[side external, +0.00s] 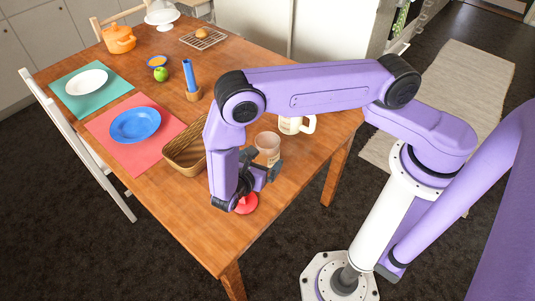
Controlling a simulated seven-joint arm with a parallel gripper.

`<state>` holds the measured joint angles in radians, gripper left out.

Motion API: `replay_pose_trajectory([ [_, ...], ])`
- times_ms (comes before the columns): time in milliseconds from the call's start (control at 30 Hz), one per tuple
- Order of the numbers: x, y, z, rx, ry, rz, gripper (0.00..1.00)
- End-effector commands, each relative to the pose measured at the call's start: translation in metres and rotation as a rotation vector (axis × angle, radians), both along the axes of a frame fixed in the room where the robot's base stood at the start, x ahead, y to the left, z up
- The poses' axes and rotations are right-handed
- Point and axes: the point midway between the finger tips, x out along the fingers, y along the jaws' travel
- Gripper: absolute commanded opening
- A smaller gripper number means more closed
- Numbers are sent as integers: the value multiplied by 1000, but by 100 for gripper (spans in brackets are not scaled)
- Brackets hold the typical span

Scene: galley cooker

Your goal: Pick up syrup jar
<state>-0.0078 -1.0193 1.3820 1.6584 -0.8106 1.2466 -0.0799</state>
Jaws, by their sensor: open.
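A clear, brownish-pink jar (267,144), which looks like the syrup jar, stands upright on the wooden table near its right edge. Its lower part is partly hidden behind my gripper. My gripper (262,172) is low over the table, in front of the jar as seen from this camera. Its dark fingers are apart and nothing shows between them. I cannot tell whether a finger touches the jar.
A red round item (246,203) lies partly hidden beneath my gripper. A wicker basket (184,154) is close on the left, and a white mug (296,125) stands behind the jar. Bare table (190,213) lies toward the near corner. Place settings are farther left.

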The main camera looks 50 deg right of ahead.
Motion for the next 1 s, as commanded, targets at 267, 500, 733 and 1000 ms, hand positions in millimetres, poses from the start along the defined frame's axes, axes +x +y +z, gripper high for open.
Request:
replay_pose_trajectory([
  [267,7,-26,-11,-1,1,-4,100],
  [500,15,-50,-22,0,0,-1,100],
  [733,16,-53,-23,1,-1,0,100],
  [1000,16,-53,-23,0,-1,0,35],
])
